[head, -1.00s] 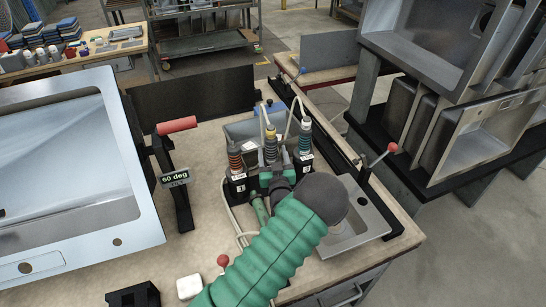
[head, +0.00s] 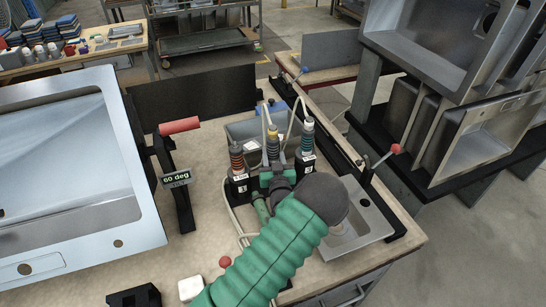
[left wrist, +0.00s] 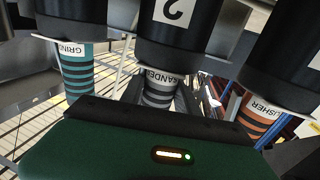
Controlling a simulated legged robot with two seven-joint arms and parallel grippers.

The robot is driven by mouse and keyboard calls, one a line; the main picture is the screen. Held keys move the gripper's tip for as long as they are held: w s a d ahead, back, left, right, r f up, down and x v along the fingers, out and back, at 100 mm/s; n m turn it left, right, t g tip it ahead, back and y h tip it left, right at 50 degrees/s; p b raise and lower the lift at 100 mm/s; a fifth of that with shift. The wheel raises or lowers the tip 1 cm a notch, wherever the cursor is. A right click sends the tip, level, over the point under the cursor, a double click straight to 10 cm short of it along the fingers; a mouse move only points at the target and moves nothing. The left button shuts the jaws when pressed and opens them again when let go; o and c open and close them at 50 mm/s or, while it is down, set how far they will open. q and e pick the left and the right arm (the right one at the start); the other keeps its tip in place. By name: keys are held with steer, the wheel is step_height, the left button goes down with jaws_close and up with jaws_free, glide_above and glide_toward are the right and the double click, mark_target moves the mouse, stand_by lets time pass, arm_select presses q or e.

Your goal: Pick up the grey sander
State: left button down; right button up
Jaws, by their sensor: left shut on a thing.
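The grey sander (head: 273,150) stands upright in the middle of a row of three tools; its grey striped body also shows in the left wrist view (left wrist: 160,92). My left gripper (head: 272,168) reaches in low from the front and is shut on the sander, with a dark finger on each side of it in the left wrist view (left wrist: 158,100). The sander still stands in line with its neighbours, and its lower end is hidden in the head view. My right gripper is not in view.
The orange-striped tool (head: 237,160) stands close left of the sander and the teal-striped tool (head: 307,142) close right. A grey bin (head: 243,128) stands behind. Cables rise from the tools.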

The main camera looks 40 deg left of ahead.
mark_target(274, 134)
arm_select(q)
step_height(274, 134, up, 10)
steer(key=shift+d+r+p, duration=0.1)
steer(key=shift+p, duration=0.3)
stand_by(0.4)
